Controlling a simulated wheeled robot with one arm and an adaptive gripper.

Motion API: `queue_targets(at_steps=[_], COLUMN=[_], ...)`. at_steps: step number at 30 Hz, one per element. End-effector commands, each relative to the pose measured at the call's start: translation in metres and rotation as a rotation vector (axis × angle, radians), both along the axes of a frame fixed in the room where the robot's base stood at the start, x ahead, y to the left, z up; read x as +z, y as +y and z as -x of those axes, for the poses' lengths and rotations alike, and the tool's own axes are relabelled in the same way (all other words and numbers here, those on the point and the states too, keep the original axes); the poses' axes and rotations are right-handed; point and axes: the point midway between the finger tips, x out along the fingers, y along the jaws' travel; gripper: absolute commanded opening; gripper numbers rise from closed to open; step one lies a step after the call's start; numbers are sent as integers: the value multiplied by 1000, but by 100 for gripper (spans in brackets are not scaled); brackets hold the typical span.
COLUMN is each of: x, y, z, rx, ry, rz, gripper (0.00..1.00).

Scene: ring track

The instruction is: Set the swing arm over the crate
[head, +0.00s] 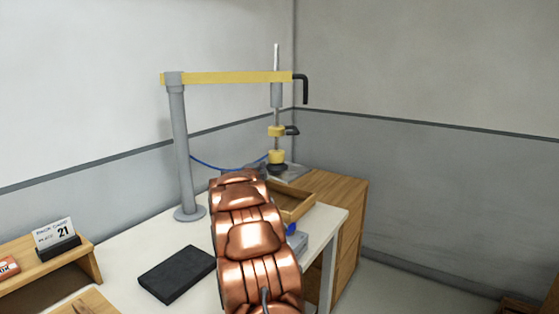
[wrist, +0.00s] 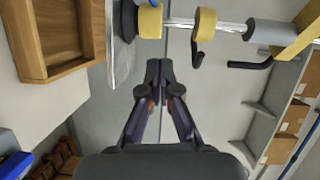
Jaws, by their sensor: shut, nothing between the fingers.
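The swing arm's yellow beam (head: 230,77) reaches right from a grey post (head: 181,150). A black handle (head: 304,88) hangs at its outer end. A rod with yellow collars (head: 277,156) and a small black lever (head: 291,130) hangs down to a dark pad, over or on a grey metal plate (head: 292,173). The open wooden crate (head: 297,203) is in front of the plate, partly hidden by my arm. In the wrist view, the crate (wrist: 88,28) is left, the lever (wrist: 196,53) and handle (wrist: 252,69) right. My gripper (wrist: 166,70) is shut and empty, apart from all these.
A white table (head: 130,255) carries the post and a black slab (head: 176,273). A wooden stand with a card (head: 54,234) is at left. A wooden cabinet (head: 350,220) stands behind the table's right end. Blue hose (head: 205,164) hangs behind the rod. Floor at right is clear.

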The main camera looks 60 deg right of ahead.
Motion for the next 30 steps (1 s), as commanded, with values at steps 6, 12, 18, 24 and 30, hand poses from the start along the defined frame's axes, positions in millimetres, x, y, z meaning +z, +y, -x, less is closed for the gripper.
queue_targets(at_steps=[6,12,18,24,30], x=[-8,-7,-8,-8,-7], y=[-37,-47,-65,-83,-99], z=[31,32,26,22,17], rx=[-121,-133,-130,-130,-130], ry=[-77,-84,-82,-81,-81], rz=[21,23,21,22,22], gripper=[0,0,0,0,0])
